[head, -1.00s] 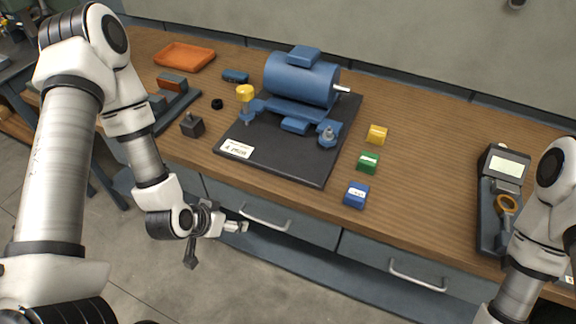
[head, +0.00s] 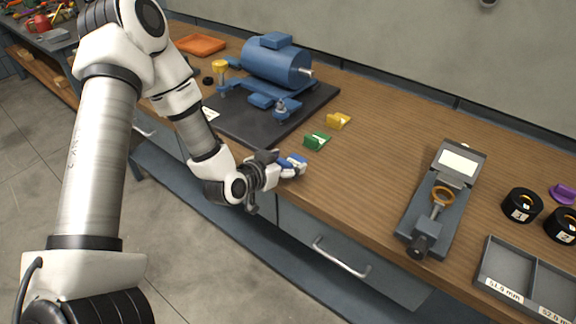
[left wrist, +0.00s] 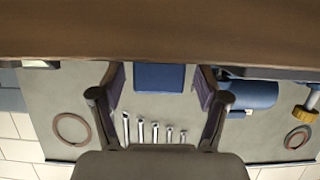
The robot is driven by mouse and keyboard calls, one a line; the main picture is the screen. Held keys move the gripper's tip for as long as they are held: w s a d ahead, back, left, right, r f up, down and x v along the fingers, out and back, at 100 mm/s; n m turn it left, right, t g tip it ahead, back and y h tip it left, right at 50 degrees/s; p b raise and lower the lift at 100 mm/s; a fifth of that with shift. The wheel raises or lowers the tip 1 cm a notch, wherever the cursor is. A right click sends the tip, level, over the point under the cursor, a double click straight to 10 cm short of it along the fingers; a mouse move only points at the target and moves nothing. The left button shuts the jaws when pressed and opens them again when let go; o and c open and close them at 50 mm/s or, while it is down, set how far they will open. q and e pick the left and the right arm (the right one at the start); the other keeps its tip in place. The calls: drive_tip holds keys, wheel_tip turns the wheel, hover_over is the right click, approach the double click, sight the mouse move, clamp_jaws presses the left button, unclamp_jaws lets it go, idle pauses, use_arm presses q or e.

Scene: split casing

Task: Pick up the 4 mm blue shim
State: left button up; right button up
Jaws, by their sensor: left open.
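The blue shim (head: 298,159) stands near the front edge of the wooden bench, partly hidden by my left gripper (head: 290,167) in the head view. In the left wrist view the blue shim (left wrist: 160,77) shows between the two open fingers of my left gripper (left wrist: 160,82). A gap shows on each side of it, so the fingers look apart from the shim. A green shim (head: 317,141) and a yellow shim (head: 339,121) stand behind it. My right gripper is out of view.
The blue motor (head: 275,62) stands on a dark plate (head: 229,127) behind and left of the gripper. A grey gauge device (head: 441,205), numbered black rings (head: 521,206) and a grey tray (head: 489,266) are to the right. The bench between shims and gauge is clear.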

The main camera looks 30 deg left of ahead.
use_arm(q)
drive_tip(key=shift+d+r, duration=0.1)
drive_tip(key=shift+s, duration=0.1)
drive_tip(key=c, duration=1.1)
drive_tip(key=shift+o, duration=0.2)
drive_tip(key=shift+r, duration=0.1)
